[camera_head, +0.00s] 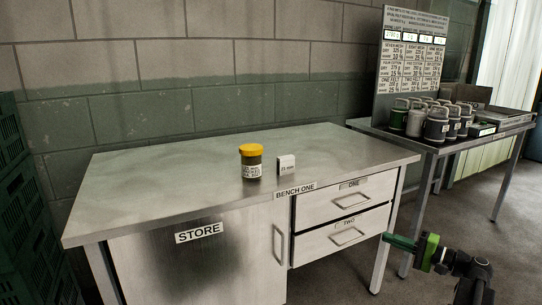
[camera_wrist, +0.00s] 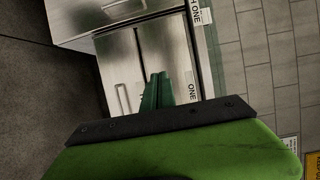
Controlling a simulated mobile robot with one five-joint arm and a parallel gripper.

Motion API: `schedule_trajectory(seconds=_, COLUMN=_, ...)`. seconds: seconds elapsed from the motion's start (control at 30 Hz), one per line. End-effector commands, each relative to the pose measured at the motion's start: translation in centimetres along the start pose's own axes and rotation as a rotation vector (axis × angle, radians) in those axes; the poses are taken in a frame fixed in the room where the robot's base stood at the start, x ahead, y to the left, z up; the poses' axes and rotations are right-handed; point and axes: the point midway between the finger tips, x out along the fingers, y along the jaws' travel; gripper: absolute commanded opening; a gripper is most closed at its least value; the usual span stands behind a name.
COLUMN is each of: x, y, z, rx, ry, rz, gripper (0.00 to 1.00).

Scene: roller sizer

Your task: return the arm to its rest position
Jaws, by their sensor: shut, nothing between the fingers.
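My gripper (camera_head: 387,238) is at the lower right in the head view, in front of the bench's right leg and apart from the drawers. Its green fingers are closed together and hold nothing. In the wrist view the closed fingers (camera_wrist: 158,90) stand out beyond my gripper's green body, with the drawer fronts behind them. The rest of my arm runs off toward the bottom right corner of the head view.
A steel bench (camera_head: 130,190) carries a yellow-lidded jar (camera_head: 251,165) and a small white block (camera_head: 286,165). Drawers ONE (camera_head: 345,196) and TWO (camera_head: 345,235) look shut. A second table (camera_head: 510,130) holds several canisters. Green crates (camera_head: 20,220) stand left. Floor around my arm looks clear.

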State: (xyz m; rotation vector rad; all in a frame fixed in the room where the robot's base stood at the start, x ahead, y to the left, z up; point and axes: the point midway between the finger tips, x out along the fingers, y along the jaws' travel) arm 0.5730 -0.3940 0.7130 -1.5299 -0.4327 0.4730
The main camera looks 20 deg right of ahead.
Motion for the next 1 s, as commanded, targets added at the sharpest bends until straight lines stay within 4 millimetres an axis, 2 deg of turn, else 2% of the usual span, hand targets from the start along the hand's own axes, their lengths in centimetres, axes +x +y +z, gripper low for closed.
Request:
schedule_trajectory(seconds=0.03, x=3.8, y=0.4, z=1.9, rx=-0.002, ry=-0.064, rz=0.021, gripper=0.00)
schedule_trajectory(seconds=0.07, x=6.1, y=0.8, z=3.1, rx=-0.004, ry=-0.102, rz=0.040, gripper=0.00)
schedule_trajectory(seconds=0.1, x=9.2, y=1.4, z=5.0, rx=-0.008, ry=-0.156, rz=0.070, gripper=0.00)
schedule_trajectory(seconds=0.17, x=13.4, y=2.5, z=8.1, rx=-0.018, ry=-0.235, rz=0.122, gripper=0.00)
schedule_trajectory(seconds=0.2, x=16.0, y=3.4, z=10.3, rx=-0.027, ry=-0.288, rz=0.161, gripper=0.00)
schedule_trajectory(seconds=0.27, x=19.6, y=4.8, z=14.0, rx=-0.047, ry=-0.368, rz=0.226, gripper=0.00)
schedule_trajectory(seconds=0.3, x=21.8, y=5.9, z=16.6, rx=-0.064, ry=-0.421, rz=0.275, gripper=0.00)
schedule_trajectory(seconds=0.37, x=24.7, y=7.7, z=20.7, rx=-0.098, ry=-0.501, rz=0.353, gripper=0.00)
schedule_trajectory(seconds=0.4, x=26.3, y=8.9, z=23.4, rx=-0.125, ry=-0.553, rz=0.409, gripper=0.00)
schedule_trajectory(seconds=0.5, x=28.9, y=12.0, z=29.6, rx=-0.206, ry=-0.669, rz=0.552, gripper=0.00)
schedule_trajectory(seconds=0.6, x=29.9, y=14.8, z=34.5, rx=-0.300, ry=-0.758, rz=0.690, gripper=0.00)
schedule_trajectory(seconds=0.7, x=29.9, y=17.3, z=37.9, rx=-0.406, ry=-0.823, rz=0.827, gripper=0.00)
schedule_trajectory(seconds=0.77, x=29.4, y=18.8, z=39.3, rx=-0.478, ry=-0.851, rz=0.917, gripper=0.00)
schedule_trajectory(seconds=0.87, x=27.8, y=20.7, z=39.5, rx=-0.592, ry=-0.862, rz=1.067, gripper=0.00)
schedule_trajectory(seconds=1.0, x=24.1, y=22.2, z=35.9, rx=-0.709, ry=-0.806, rz=1.276, gripper=0.00)
